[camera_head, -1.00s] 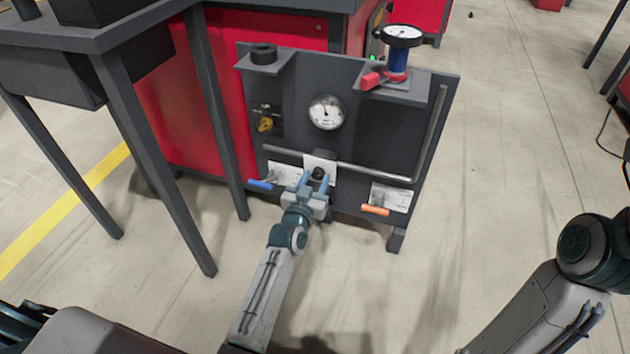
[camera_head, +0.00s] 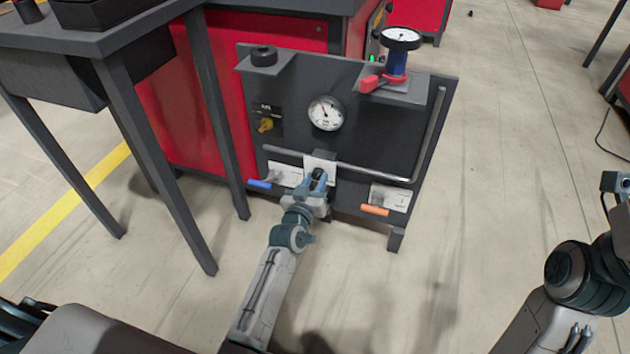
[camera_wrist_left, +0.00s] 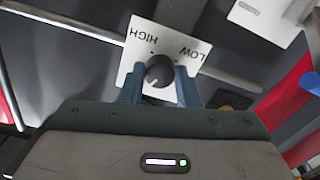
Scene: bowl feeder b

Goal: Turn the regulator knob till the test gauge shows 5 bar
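The black regulator knob (camera_wrist_left: 158,71) sits on a white plate marked HIGH and LOW (camera_wrist_left: 180,50), low on the dark panel. The knob also shows in the head view (camera_head: 318,172), partly covered by my gripper. My left gripper (camera_head: 313,180) has one blue finger on each side of the knob; in the left wrist view (camera_wrist_left: 159,84) the fingers appear to press on it. A round white gauge (camera_head: 326,113) is on the panel above; its needle points up and slightly left. A second gauge (camera_head: 401,37) tops a blue body at upper right. Scale figures are too small to read. My right gripper's fingers are not visible.
A metal pipe (camera_head: 360,168) runs across the panel just above the knob. A blue-handled lever (camera_head: 259,184) and an orange-handled one (camera_head: 375,210) flank the knob.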

